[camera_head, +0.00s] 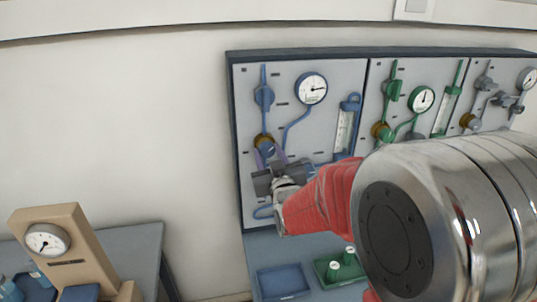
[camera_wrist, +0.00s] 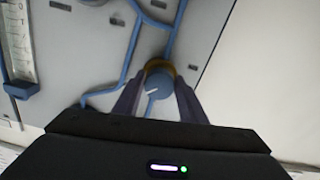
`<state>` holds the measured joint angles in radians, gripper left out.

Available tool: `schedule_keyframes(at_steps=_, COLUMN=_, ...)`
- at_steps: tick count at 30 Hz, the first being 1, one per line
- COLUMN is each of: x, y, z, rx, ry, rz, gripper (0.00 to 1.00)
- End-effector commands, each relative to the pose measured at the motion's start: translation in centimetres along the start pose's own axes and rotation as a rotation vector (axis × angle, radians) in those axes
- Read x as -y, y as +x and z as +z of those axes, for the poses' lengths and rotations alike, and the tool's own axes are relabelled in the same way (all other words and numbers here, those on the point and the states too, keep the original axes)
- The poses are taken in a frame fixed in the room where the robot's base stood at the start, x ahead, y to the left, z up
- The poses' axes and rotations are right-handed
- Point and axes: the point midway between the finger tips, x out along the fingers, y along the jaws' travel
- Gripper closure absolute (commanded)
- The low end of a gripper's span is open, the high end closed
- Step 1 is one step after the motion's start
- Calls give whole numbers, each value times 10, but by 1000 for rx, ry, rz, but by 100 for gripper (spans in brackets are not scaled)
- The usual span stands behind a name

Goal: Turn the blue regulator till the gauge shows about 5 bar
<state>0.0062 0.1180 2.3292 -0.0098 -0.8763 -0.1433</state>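The blue regulator (camera_head: 265,146) is a round knob with a brass-coloured collar on the left wall panel; it also shows in the wrist view (camera_wrist: 158,85), with a white mark pointing left and slightly down. The blue-rimmed gauge (camera_head: 311,88) is above and right of it. Its needle points right; the numbers are too small to read. My gripper (camera_head: 269,157) is at the regulator. In the wrist view my gripper (camera_wrist: 158,79) has one finger on each side of the knob, close to its edges. I cannot tell whether they touch it.
A blue valve (camera_head: 264,97) is above the regulator, and a blue flowmeter (camera_head: 345,128) is to its right. Green fittings (camera_head: 381,132) are on the neighbouring panel. A blue tray (camera_head: 283,282) is below. A beige stand with a gauge (camera_head: 47,240) is at lower left.

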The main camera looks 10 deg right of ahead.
Motion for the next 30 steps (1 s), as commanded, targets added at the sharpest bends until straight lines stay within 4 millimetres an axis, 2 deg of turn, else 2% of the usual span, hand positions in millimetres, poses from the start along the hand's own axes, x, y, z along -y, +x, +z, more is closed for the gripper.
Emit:
schedule_keyframes(at_steps=1, x=-1, y=0, z=0, rx=0, ry=0, rz=1, gripper=66)
schedule_keyframes(at_steps=10, x=-1, y=0, z=0, rx=0, ry=0, rz=1, gripper=87)
schedule_keyframes(at_steps=25, x=0, y=0, z=0, rx=0, ry=48, rz=1, gripper=87)
schedule_keyframes(at_steps=26, x=0, y=0, z=0, rx=0, ry=48, rz=0, gripper=63)
schedule_keyframes(at_steps=30, x=0, y=0, z=0, rx=0, ry=48, rz=1, gripper=53)
